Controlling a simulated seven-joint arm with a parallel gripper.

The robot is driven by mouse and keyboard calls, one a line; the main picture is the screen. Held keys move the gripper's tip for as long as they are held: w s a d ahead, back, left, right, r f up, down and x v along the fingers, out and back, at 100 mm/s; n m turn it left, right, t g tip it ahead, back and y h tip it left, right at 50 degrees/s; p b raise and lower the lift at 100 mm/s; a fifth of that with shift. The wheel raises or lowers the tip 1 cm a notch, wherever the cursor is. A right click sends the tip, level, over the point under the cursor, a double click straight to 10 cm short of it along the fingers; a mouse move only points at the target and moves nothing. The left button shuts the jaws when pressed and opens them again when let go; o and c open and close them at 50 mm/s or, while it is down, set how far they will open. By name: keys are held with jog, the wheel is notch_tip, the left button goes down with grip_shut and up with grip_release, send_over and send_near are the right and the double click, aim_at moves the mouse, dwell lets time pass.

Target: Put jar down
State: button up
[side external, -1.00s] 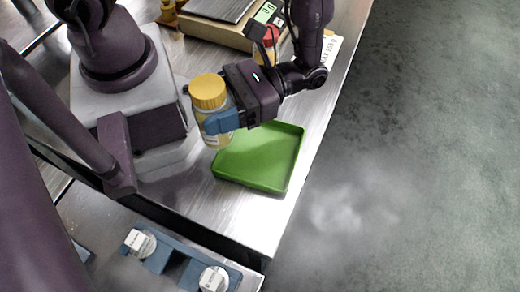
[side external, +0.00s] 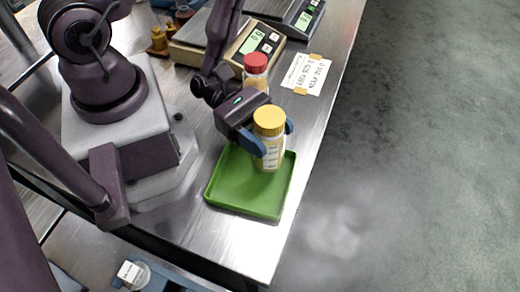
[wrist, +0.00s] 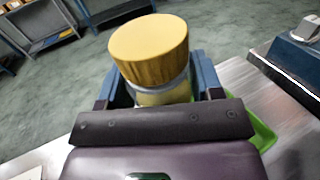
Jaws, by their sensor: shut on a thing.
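A clear jar with a yellow lid (side external: 268,122) and pale yellow contents is upright in my gripper (side external: 266,143). The blue fingers are shut around its body. In the side view the jar is over the back part of the green tray (side external: 240,200); I cannot tell whether its base touches the tray floor. In the wrist view the yellow lid (wrist: 149,50) fills the middle between the blue fingers (wrist: 158,90). The green tray edge (wrist: 263,135) shows at the right there.
A jar with a red lid (side external: 256,62) stands behind my gripper. Scales with green displays (side external: 254,41) are at the back. A taped paper label (side external: 306,74) lies on the metal table (side external: 318,115). The front of the tray is empty. The table's right edge drops to the floor.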

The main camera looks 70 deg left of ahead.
jog(key=shift+f, duration=1.6)
jog(key=shift+f, duration=0.1)
jog(key=o, duration=1)
